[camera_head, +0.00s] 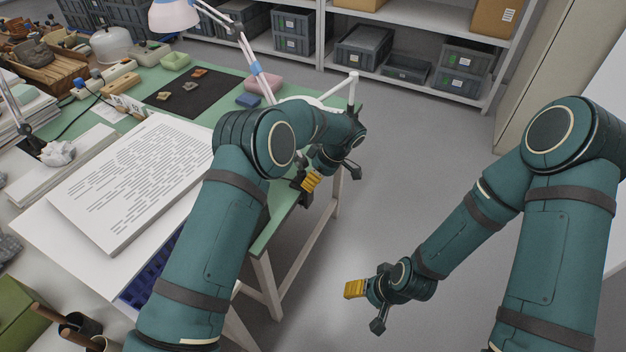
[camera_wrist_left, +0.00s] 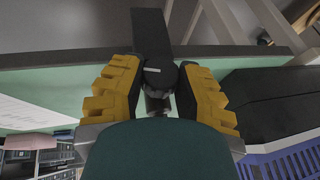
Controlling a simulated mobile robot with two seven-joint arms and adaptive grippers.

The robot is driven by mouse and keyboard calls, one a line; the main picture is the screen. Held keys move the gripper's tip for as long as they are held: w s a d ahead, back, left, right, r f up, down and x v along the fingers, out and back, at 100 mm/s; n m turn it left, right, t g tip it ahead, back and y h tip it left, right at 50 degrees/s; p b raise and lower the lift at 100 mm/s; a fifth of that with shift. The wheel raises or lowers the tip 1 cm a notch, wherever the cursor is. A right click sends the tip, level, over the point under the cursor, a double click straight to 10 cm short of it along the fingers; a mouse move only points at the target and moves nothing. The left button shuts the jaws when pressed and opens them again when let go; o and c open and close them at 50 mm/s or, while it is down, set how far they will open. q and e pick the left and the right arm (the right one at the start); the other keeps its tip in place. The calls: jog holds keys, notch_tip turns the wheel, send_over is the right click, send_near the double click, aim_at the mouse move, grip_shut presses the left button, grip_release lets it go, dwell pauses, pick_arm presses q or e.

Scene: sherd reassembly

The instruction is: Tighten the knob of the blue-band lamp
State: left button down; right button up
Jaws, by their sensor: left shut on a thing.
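A lamp with a pale shade (camera_head: 174,15) and a blue band on its arm (camera_head: 255,68) stands at the far side of the green table. In the left wrist view, a dark clamp (camera_wrist_left: 152,30) sits at the table edge with a round dark knob (camera_wrist_left: 160,76) bearing a pale mark. My left gripper (camera_head: 311,181) is at the table's right edge; its yellow fingers (camera_wrist_left: 158,92) are shut on the knob, one on each side. Whether this clamp belongs to the blue-band lamp is hidden by my arm. My right gripper (camera_head: 366,300) hangs over the floor, away from the table.
A second lamp arm (camera_head: 12,105) is at the left. Shelves with grey bins (camera_head: 363,48) stand behind. The floor right of the table is clear.

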pick_arm(q)
jog(key=shift+f+m+g+y, duration=0.25)
jog(key=shift+g+y, duration=0.25)
jog(key=shift+g, duration=0.7)
jog(key=c, duration=0.6)
grip_release()
jog(key=shift+r, duration=0.1)
jog(key=shift+r, duration=0.1)
notch_tip(320, 180, up, 10)
jog(key=shift+f, duration=0.1)
